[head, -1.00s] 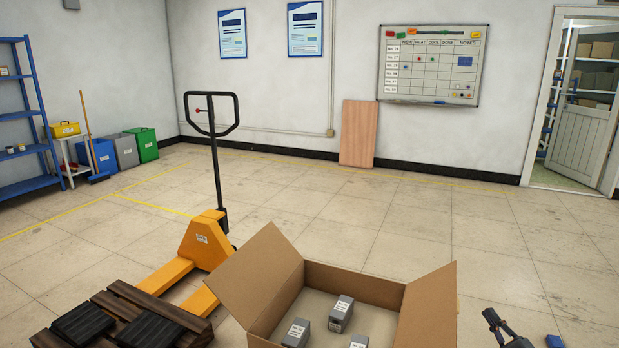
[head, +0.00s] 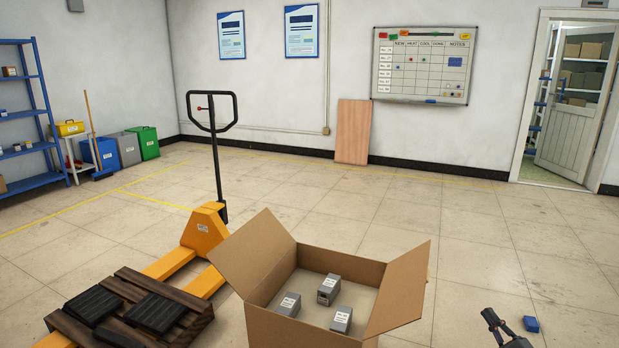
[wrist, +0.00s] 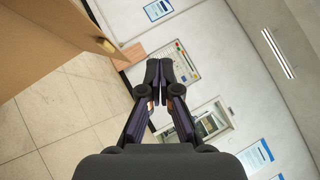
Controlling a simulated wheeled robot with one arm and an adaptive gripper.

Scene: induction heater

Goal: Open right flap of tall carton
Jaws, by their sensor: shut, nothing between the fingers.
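The tall brown carton (head: 312,259) stands open-topped at the lower middle of the head view, with several grey labelled boxes inside. Its right flap (head: 400,288) slants up and outward to the right. Its left flap (head: 250,252) also spreads outward. My gripper (head: 488,318) is right of the right flap, apart from it, with floor visible between. In the wrist view my gripper (wrist: 159,72) has its fingertips together and nothing between them. A brown cardboard-like panel (wrist: 45,45) fills the upper left there, clear of the fingers. I cannot tell which carton part it is.
A yellow pallet jack (head: 205,232) and a dark wooden pallet (head: 190,325) stand left of the carton. A small blue object (head: 531,324) lies on the floor beyond my gripper.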

